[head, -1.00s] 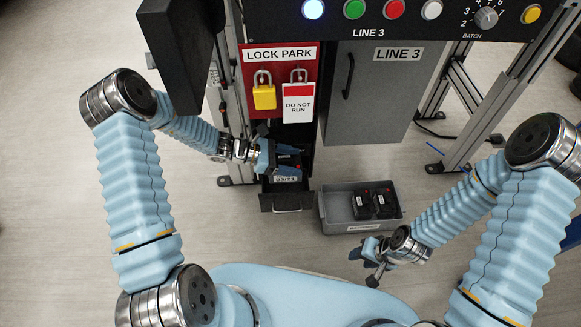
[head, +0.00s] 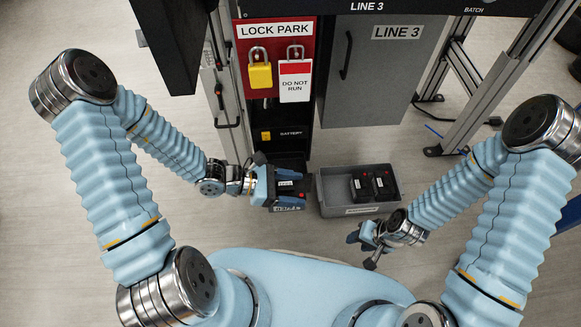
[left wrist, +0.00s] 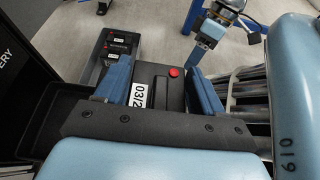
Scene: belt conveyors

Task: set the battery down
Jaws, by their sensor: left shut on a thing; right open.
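My left gripper (head: 289,187) is shut on a black battery (head: 286,184) with a white label and a red button. The left wrist view shows this battery (left wrist: 160,75) between the two blue fingers (left wrist: 163,88). In the head view it is in front of the dark cabinet panel marked BATTERY (head: 290,133), left of the grey bin. I cannot tell whether its underside touches anything; the gripper hides what lies beneath. My right gripper (head: 368,247) is open and empty, in front of the grey bin.
The grey bin (head: 333,203) on the right holds two black batteries (head: 374,185); they also show in the left wrist view (left wrist: 117,45). A red LOCK PARK board (head: 276,42) with a yellow padlock (head: 260,73) is above.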

